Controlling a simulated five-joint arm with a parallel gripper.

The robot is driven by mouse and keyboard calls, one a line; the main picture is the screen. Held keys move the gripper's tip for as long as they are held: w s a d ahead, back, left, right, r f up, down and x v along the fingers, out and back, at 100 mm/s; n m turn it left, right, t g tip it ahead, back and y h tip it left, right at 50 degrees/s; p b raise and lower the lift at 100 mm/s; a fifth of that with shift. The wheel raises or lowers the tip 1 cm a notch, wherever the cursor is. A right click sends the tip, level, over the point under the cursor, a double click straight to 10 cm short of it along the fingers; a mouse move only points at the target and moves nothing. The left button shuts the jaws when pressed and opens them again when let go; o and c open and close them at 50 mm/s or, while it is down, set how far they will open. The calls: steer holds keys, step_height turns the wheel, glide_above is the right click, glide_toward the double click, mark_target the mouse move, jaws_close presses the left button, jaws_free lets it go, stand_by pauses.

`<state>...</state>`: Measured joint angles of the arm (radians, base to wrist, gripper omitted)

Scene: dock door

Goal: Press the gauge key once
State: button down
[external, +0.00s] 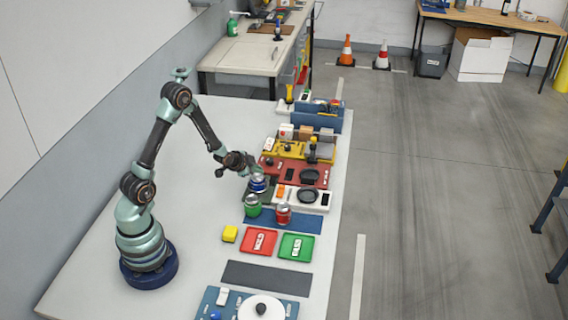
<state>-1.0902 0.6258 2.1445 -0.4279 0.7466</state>
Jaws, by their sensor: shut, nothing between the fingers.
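My gripper (257,173) is shut and empty. It hangs over the left end of the row of panels, just above a dark blue can (258,185); I cannot tell whether it touches anything. A white panel (322,206) just right of the can carries a small orange part (281,191) and a dark round pad. Behind it a red panel (322,184) has small keys and another dark round pad. No label for the gauge key is readable, so I cannot tell which part is that key.
A green can (252,205) and a red can (283,214) stand in front of the white panel. A yellow panel (287,153) lies farther back. The table's left side is clear.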

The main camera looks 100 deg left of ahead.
steer(key=shift+f, duration=0.1)
steer(key=shift+f, duration=0.35)
steer(key=shift+f, duration=0.45)
stand_by(0.8)
stand_by(0.3)
steer(key=shift+r, duration=0.85)
steer(key=shift+r, duration=2.55)
